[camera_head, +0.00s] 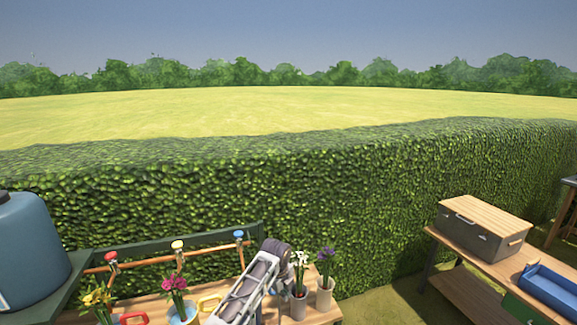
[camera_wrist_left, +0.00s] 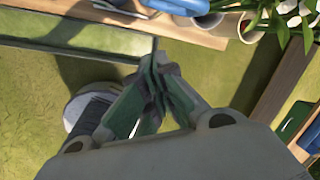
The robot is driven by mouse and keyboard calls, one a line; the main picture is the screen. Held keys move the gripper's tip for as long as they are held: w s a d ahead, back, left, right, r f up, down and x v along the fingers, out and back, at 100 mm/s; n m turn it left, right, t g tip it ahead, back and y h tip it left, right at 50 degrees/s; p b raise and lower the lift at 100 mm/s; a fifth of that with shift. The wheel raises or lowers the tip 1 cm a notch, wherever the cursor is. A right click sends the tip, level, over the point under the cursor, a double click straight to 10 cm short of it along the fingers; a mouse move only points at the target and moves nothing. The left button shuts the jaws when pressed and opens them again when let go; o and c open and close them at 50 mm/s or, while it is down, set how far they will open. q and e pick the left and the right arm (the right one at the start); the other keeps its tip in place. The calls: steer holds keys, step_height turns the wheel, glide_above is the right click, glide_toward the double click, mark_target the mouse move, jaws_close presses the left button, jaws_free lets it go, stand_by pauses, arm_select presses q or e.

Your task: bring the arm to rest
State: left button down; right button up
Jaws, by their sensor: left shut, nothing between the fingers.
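My left gripper (camera_wrist_left: 157,72) is shut and empty in the left wrist view. Its fingers are together over the grass, apart from the wooden flower table's edge (camera_wrist_left: 200,33). In the head view my left arm rises in front of the flower table, between the pots; its fingertips cannot be made out there. My right gripper is not in view.
The table holds pots with yellow, pink (camera_head: 177,290), white (camera_head: 300,268) and purple flowers (camera_head: 326,262). A blue barrel (camera_head: 30,250) stands left. Right, a bench carries a wooden-lidded box (camera_head: 484,228) and a blue tray (camera_head: 550,288). A hedge (camera_head: 340,180) runs behind.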

arm_select(q)
steer(key=s+a+f+n+h, duration=0.1)
steer(key=s+a+f+n, duration=0.2)
steer(key=s+n, duration=0.35)
steer(key=s+a+f+n, duration=0.3)
steer(key=s+n, duration=0.1)
steer(key=s, duration=0.5)
steer(key=s+a+r+n+t+y, duration=0.1)
steer(key=s+a+r+n, duration=0.3)
steer(key=s+a+n, duration=0.5)
steer(key=s+a+r+n+y, duration=0.1)
steer(key=s+a+r+n, duration=0.35)
steer(key=s, duration=0.75)
steer(key=s+f+g+b, duration=0.1)
steer(key=s+f+b, duration=0.15)
steer(key=f, duration=3.35)
steer(key=s+a+f, duration=0.2)
steer(key=s+f, duration=0.9)
steer(key=s+a+f+g+b, duration=0.1)
steer(key=s+a+f, duration=0.1)
steer(key=s+f, duration=0.9)
steer(key=shift+s+a+b, duration=0.3)
steer(key=shift+a, duration=0.1)
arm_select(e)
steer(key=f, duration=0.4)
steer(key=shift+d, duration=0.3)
